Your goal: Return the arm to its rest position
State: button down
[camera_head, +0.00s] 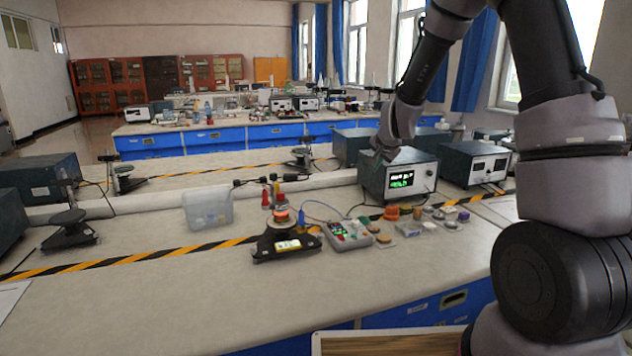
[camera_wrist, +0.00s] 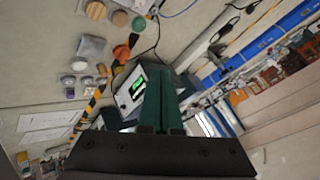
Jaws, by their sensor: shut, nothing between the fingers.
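My arm reaches in from the right of the head view and bends down at the wrist. My gripper (camera_head: 379,156) hangs above the bench, in front of the top of a dark instrument box with a lit green display (camera_head: 400,180). In the wrist view, its green fingers (camera_wrist: 160,88) are together, with nothing between them. The same instrument box (camera_wrist: 132,92) shows behind the fingers. In the head view the fingertips are small and partly blend with the box, so I cannot tell the exact gap.
Below the gripper lie a grey module with wires (camera_head: 348,235) and several small discs and blocks. A black stand (camera_head: 285,243) and a clear plastic bin (camera_head: 208,208) are further left. A second instrument box (camera_head: 476,165) stands to the right. The bench's front left (camera_head: 150,310) is clear.

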jog(key=s+d+r+n+y, duration=0.1)
jog(key=s+d+r+n, duration=0.15)
jog(key=s+r, duration=1.3)
jog(key=s+d+r+n, duration=0.1)
jog(key=s+r, duration=0.1)
jog(key=s, duration=0.8)
jog(key=s+d+r+n+g, duration=0.1)
jog(key=s+d+r, duration=0.1)
jog(key=s, duration=0.7)
jog(key=shift+s+r+g, duration=0.3)
jog(key=shift+s+r, duration=0.05)
jog(key=shift+r, duration=0.3)
